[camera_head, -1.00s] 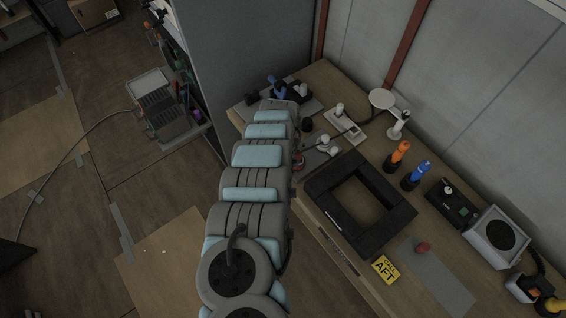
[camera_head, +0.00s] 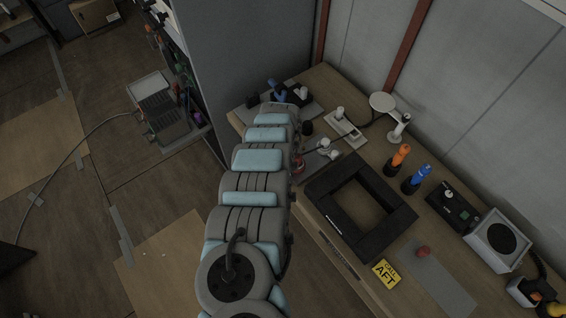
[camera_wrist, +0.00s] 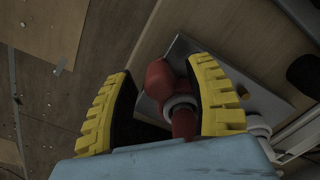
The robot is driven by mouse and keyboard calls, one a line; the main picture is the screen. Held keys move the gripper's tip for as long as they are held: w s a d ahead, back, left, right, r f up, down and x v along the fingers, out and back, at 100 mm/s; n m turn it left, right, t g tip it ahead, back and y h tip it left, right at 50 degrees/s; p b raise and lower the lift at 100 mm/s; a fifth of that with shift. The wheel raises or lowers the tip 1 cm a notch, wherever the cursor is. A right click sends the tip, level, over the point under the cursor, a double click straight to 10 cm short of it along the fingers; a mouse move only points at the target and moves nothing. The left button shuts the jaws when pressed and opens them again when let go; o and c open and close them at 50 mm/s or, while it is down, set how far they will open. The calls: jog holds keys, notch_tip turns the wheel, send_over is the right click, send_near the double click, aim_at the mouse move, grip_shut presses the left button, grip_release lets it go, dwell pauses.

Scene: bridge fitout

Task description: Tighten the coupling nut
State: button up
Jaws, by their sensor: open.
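A red fitting (camera_wrist: 158,80) with a pale ring (camera_wrist: 180,103) around it shows between my fingers in the wrist view. Which part of it is the coupling nut I cannot tell. My gripper (camera_wrist: 161,68) has yellow ribbed fingers spread wide, one on each side of the fitting. The right finger is close to the ring; contact is not clear. A gap shows on the left. In the head view a small red part (camera_head: 298,164) shows at the right edge of my arm, which hides my gripper.
The fitting is on a grey plate (camera_wrist: 190,45) near the bench's edge. A wall rises behind.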

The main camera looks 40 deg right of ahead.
notch_tip(320, 180, up, 12)
dwell(0.7)
jog(key=shift+f, duration=0.1)
dwell(0.3)
